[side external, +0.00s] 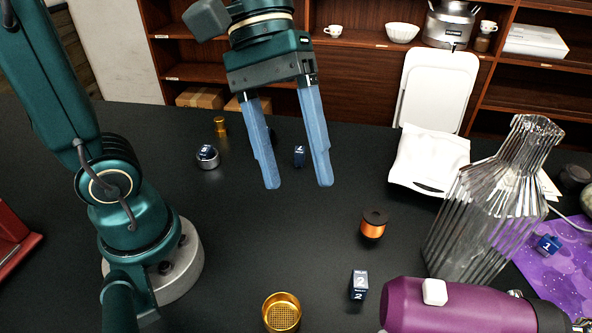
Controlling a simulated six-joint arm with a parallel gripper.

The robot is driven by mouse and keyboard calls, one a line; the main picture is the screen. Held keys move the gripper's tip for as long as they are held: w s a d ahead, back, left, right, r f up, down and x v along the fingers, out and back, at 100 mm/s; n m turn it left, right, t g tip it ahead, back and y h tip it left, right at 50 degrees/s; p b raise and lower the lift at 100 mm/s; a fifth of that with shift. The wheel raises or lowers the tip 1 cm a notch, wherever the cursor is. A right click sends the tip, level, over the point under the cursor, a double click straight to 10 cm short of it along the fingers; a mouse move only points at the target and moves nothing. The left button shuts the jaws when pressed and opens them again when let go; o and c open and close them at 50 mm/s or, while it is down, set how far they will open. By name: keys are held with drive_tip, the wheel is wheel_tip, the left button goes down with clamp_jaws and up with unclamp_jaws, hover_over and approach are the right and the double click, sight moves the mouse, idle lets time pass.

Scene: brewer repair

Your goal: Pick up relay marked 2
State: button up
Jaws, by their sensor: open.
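A small dark blue relay marked 2 (359,285) stands upright on the black table near the front, left of the purple brewer body. My gripper (298,184) is open and empty, pointing down above the back middle of the table. It is well behind and to the left of the relay marked 2, and apart from it. Another blue relay (299,157) shows between my fingers, farther back; its mark is too small to read. A relay marked 1 (549,245) sits on the purple mat at the right. One more blue block (206,153) sits on a round metal piece at the left.
A brass basket (281,313) stands left of the relay marked 2. An orange wire spool (373,224) is behind it. The purple brewer (455,306) lies close on its right. The table's middle left is clear.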

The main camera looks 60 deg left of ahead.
sight(357, 271)
drive_tip(key=w+d+n+g+h, duration=0.4)
drive_tip(key=w+d+n+h, duration=0.2)
drive_tip(key=w+n+h, duration=0.15)
drive_tip(key=shift+n, duration=0.35)
drive_tip(key=f, duration=1.8)
drive_tip(key=shift+s+f, duration=0.1)
drive_tip(key=shift+s, duration=0.3)
drive_tip(key=shift+d+f, duration=0.15)
drive_tip(key=shift+f, duration=0.05)
drive_tip(key=shift+x, duration=2.4)
clamp_jaws()
